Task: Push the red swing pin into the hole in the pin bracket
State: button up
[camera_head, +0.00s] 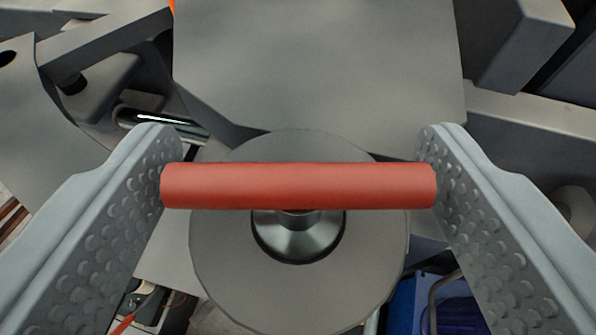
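The red swing pin (298,186) shows as a smooth red bar lying level across the picture. My gripper (298,140) has one studded finger at each end of the bar. The bar's ends appear to meet the inner faces of both fingers, so it looks held end to end. Behind the bar's middle, a shiny round metal collar (300,238) sits on a large grey disc (298,285). The bar covers the top of the collar. I cannot pick out the pin bracket for certain, and its hole does not show.
A broad flat grey plate (320,65) fills the top middle, behind the disc. Grey metal blocks (515,45) stand at the top right. A shiny rod and brackets (95,60) are at the upper left. A blue object (440,305) shows at the lower right.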

jog(key=shift+o, duration=0.7)
jog(key=v, duration=1.7)
jog(key=s+f+t, duration=0.2)
jog(key=s+f, duration=1.3)
jog(key=f, duration=0.3)
jog(key=s+f+t, duration=0.1)
jog(key=s+f, duration=1.4)
jog(key=f, duration=0.2)
jog(key=shift+a+f+m+t+h, duration=0.4)
jog(key=shift+a, duration=0.05)
jog(key=shift+s, duration=0.1)
